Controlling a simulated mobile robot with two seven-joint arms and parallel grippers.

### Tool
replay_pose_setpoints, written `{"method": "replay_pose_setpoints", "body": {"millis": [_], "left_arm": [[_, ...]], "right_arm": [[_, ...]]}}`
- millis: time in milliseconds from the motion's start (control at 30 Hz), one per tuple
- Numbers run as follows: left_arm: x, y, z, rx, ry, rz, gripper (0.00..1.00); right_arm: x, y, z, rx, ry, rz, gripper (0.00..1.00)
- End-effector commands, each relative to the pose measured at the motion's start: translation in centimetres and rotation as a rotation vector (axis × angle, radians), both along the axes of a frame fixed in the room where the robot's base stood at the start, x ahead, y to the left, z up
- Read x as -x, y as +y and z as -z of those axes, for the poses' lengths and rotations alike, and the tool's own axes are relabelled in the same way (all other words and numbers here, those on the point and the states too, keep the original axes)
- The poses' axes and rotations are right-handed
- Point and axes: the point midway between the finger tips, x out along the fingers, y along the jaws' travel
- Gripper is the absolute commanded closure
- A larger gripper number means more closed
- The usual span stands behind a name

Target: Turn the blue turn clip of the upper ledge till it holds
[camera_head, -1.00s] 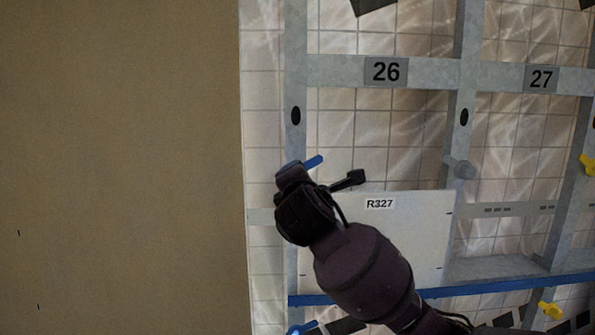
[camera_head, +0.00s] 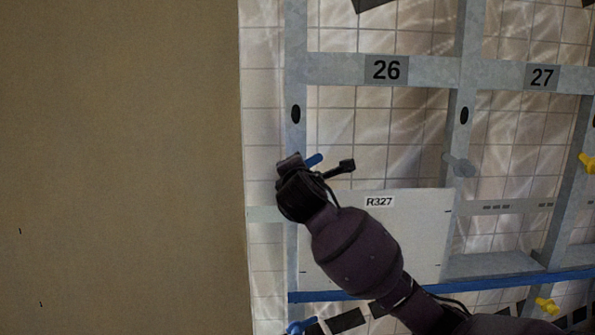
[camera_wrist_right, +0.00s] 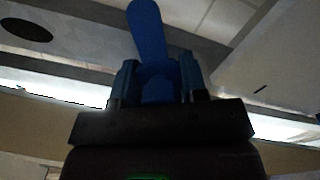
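The blue turn clip (camera_head: 314,160) shows at the left post of bay 26, just above the top left of the white panel R327 (camera_head: 428,228). Its blue lever slants up to the right. My right gripper (camera_head: 290,162) is at the clip and hides its base. In the right wrist view the lever (camera_wrist_right: 148,35) stands up between the two fingers of my right gripper (camera_wrist_right: 157,85), one finger on each side of the clip's hub. I cannot tell whether the fingers press on it. My left gripper is not in view.
A large brown board (camera_head: 120,170) fills the left side. A grey clip (camera_head: 459,166) sits on the post right of the panel. A blue ledge (camera_head: 480,286) runs below the panel, with another blue clip (camera_head: 300,327) at its lower left. Yellow clips (camera_head: 588,162) are at the right.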

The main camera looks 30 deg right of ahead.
Motion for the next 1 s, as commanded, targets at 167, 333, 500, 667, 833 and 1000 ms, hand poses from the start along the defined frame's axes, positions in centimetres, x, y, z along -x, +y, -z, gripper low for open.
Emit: {"method": "replay_pose_setpoints", "body": {"millis": [167,333,500,667,833,1000], "left_arm": [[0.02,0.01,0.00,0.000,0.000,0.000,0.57],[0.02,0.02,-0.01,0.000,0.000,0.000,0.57],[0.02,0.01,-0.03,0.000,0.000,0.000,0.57],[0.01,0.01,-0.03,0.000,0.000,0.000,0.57],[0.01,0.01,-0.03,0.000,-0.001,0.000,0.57],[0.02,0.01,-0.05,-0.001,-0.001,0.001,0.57]], "right_arm": [[0.01,0.00,0.01,0.000,0.000,0.000,0.88],[0.02,0.01,0.01,-0.004,-0.003,0.000,0.91],[0.01,0.02,0.05,-0.036,-0.022,0.000,0.91],[0.02,0.05,0.11,-0.108,-0.065,-0.001,0.91],[0.01,0.05,0.19,-0.226,-0.135,-0.001,0.91],[0.02,0.05,0.23,-0.364,-0.220,-0.001,0.91]]}}
